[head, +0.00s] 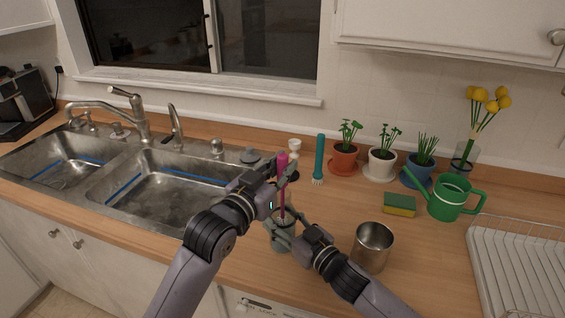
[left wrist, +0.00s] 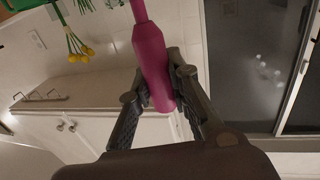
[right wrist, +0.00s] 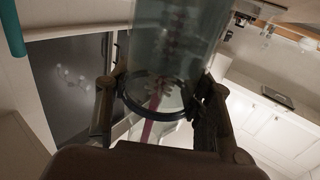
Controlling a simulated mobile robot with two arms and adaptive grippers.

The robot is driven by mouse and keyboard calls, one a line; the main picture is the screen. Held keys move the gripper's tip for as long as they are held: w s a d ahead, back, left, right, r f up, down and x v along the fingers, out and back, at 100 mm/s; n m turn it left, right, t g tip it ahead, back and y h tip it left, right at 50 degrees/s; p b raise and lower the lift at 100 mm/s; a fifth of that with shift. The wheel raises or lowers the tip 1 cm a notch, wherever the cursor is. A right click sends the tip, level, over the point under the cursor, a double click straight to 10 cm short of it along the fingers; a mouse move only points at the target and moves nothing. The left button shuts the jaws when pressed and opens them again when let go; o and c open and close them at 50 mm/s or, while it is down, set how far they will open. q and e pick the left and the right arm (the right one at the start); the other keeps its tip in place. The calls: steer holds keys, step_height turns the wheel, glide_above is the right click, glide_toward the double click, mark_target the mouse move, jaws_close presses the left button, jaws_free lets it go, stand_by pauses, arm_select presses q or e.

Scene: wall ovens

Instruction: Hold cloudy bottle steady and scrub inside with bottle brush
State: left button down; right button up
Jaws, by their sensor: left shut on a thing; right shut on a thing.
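The cloudy bottle (head: 282,244) stands upright over the counter in front of the sink, a greyish clear cylinder. My right gripper (head: 289,228) is shut around it near its mouth, as the right wrist view shows on the bottle's glass (right wrist: 185,60). The bottle brush has a magenta handle (head: 282,164); my left gripper (head: 277,174) is shut on this handle (left wrist: 151,55) above the bottle. In the right wrist view the magenta stem passes through the bottle's mouth and pale bristles show inside the glass. Whether the bottle's base touches the counter is hard to tell.
A metal cup (head: 373,245) stands close to the right of my right gripper. A sponge (head: 399,204), a green watering can (head: 452,198), a teal brush (head: 319,158) and potted plants line the back. A dish rack (head: 520,270) is far right; the double sink (head: 165,190) is left.

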arm_select(q)
step_height(320, 180, up, 18)
stand_by(2.1)
steer(key=shift+f, duration=0.1)
stand_by(0.7)
arm_select(e)
steer(key=o, duration=1.6)
steer(key=v, duration=1.2)
steer(key=shift+d, duration=0.1)
